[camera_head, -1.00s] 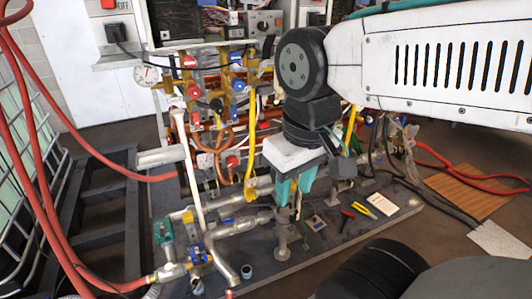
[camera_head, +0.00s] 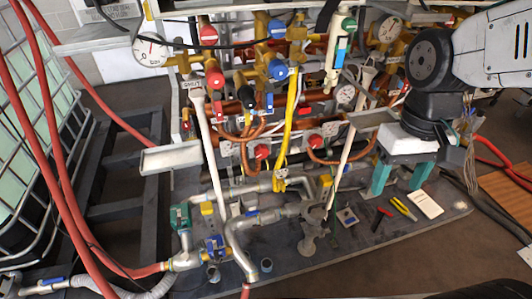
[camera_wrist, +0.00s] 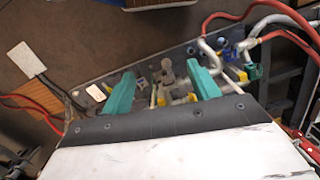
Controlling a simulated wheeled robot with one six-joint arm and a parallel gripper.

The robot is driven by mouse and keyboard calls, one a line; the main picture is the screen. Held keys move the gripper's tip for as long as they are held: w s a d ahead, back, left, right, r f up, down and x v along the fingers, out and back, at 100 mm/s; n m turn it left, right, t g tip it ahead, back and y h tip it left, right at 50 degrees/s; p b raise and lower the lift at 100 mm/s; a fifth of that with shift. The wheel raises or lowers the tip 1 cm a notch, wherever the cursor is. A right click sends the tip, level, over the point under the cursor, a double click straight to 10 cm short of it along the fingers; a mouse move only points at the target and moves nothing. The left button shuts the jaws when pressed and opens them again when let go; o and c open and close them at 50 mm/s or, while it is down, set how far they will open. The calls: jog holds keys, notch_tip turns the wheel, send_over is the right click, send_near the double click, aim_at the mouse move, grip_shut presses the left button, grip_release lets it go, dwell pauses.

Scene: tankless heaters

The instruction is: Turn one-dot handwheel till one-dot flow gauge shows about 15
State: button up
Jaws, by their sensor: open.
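My gripper (camera_head: 397,190) is open and empty, at the right of the head view. Its two teal fingers point down over the grey base plate; the wrist view shows them spread apart (camera_wrist: 160,72). In the head view, red handwheels (camera_head: 208,33) (camera_head: 213,76) and blue handwheels (camera_head: 277,27) (camera_head: 277,69) sit on the brass pipework, left of my gripper and apart from it. A round white gauge (camera_head: 150,50) is at the upper left, another gauge (camera_head: 389,29) at the upper right, and a smaller one (camera_head: 346,94) lower down. Dot marks and readings are too small to tell.
Lower pipes and a green valve (camera_head: 180,217) stand on the base plate (camera_head: 330,258). Pliers (camera_head: 403,208), a red-handled tool (camera_head: 381,218) and a white card (camera_head: 426,203) lie below my gripper. Red hoses (camera_head: 45,130) and a caged tank (camera_head: 40,100) are at the left.

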jog(key=w+a+f+n, duration=0.1)
jog(key=w+a+f, duration=0.4)
jog(key=w+f, duration=0.35)
jog(key=n+t+y, duration=0.3)
jog(key=t+y, duration=0.2)
jog(key=t, duration=1.4)
send_near(263, 154)
jog(key=w, duration=0.3)
jog(key=x, duration=0.5)
jog(key=a+x, duration=0.1)
jog(key=x, duration=0.1)
jog(key=c, duration=0.7)
